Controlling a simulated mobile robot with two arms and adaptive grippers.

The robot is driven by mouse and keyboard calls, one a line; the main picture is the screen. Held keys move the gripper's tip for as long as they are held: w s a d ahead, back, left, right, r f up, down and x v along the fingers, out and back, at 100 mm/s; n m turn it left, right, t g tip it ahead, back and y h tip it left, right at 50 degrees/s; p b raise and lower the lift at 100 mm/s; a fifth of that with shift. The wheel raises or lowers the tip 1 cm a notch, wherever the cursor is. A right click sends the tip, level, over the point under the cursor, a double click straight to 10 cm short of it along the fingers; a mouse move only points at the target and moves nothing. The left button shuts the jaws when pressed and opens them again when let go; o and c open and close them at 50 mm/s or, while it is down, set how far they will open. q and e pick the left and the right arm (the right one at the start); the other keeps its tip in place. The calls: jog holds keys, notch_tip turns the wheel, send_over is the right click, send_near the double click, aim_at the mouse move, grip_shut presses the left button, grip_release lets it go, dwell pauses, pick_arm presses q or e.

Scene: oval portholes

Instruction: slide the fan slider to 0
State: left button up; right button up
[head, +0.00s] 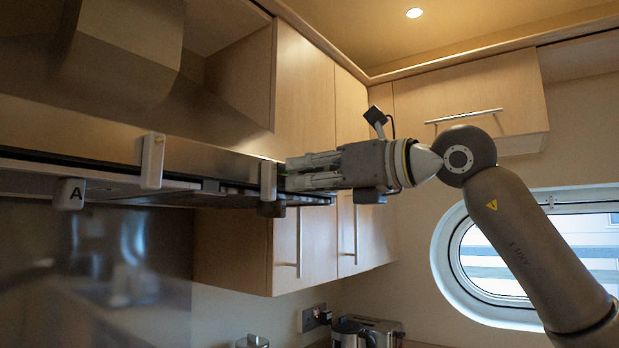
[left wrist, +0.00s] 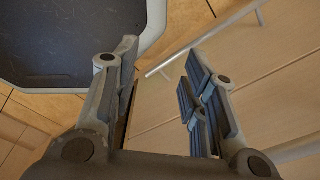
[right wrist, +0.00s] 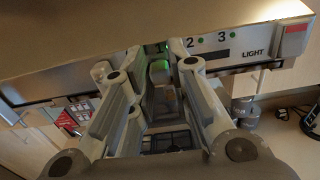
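A cooker hood (head: 110,115) runs along the left of the head view. A pale knob (right wrist: 160,74), apparently the fan slider, hangs at the hood's front edge, left of the printed 2 and 3 with green lights. It sits between the spread fingers of my right gripper (right wrist: 153,68); contact is unclear. In the head view a knob (head: 268,182) shows at the tips of my right gripper (head: 290,172). My left gripper (left wrist: 163,75) is open and empty in the left wrist view and outside the head view.

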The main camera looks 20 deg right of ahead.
jog(key=o, duration=0.3)
jog(key=v, duration=1.2)
jog(key=shift+c, duration=0.2)
